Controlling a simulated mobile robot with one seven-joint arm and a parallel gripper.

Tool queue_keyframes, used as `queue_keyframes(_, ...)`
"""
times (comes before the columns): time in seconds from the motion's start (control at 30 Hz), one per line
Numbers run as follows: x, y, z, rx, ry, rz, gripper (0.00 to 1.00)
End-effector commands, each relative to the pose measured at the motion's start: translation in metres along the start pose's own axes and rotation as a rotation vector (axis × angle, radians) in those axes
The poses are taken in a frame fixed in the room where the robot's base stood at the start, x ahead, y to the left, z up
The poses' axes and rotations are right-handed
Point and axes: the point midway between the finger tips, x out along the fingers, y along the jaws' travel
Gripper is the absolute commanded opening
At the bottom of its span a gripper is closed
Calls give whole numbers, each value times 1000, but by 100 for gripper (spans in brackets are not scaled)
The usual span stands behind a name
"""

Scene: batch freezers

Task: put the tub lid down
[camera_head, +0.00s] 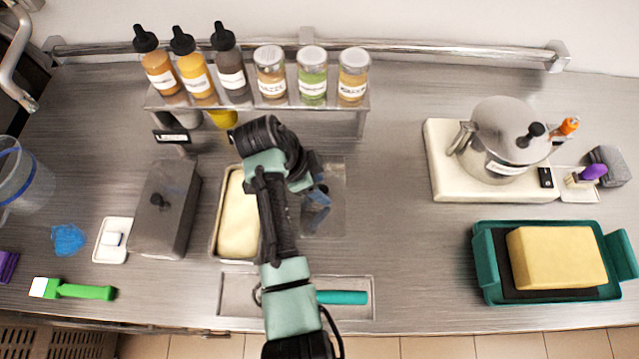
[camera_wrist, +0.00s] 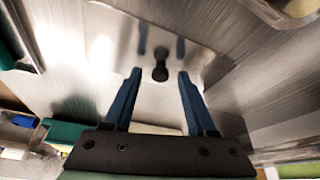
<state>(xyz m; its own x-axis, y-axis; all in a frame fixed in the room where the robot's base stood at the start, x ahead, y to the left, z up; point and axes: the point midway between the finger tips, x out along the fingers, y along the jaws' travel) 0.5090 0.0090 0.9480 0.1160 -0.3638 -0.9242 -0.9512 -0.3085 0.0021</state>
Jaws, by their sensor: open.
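The tub lid (camera_head: 337,218) is a flat shiny metal plate. In the head view it appears to lie on the steel counter just right of the open tub (camera_head: 214,240) of pale cream-coloured contents. My arm hides part of the lid and of the tub. In the wrist view the lid (camera_wrist: 112,45) shows its small black knob (camera_wrist: 160,72). My gripper (camera_head: 317,194) is open above the lid. In the wrist view its blue fingers (camera_wrist: 159,84) stand apart, one on each side of the knob, with a gap on both sides.
A lidded grey tub (camera_head: 160,215) stands left of the open tub. A shelf (camera_head: 330,100) with bottles and jars is behind. A shallow tray (camera_head: 237,290) with a teal-handled tool lies in front. The counter right of the lid is clear up to a white board (camera_head: 440,160) and green tray (camera_head: 487,265).

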Motion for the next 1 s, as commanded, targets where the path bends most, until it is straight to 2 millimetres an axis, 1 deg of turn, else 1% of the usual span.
queue_keyframes(0.17, -33, -2, 1, 0, 1, -8, 57)
queue_keyframes(0.3, -66, -2, 1, 1, 1, -9, 57)
queue_keyframes(0.5, -106, 0, -1, -2, -1, -2, 57)
queue_keyframes(0.7, -116, 0, 0, -1, 0, -1, 57)
queue_keyframes(1.0, -115, 0, 0, 0, 1, -1, 57)
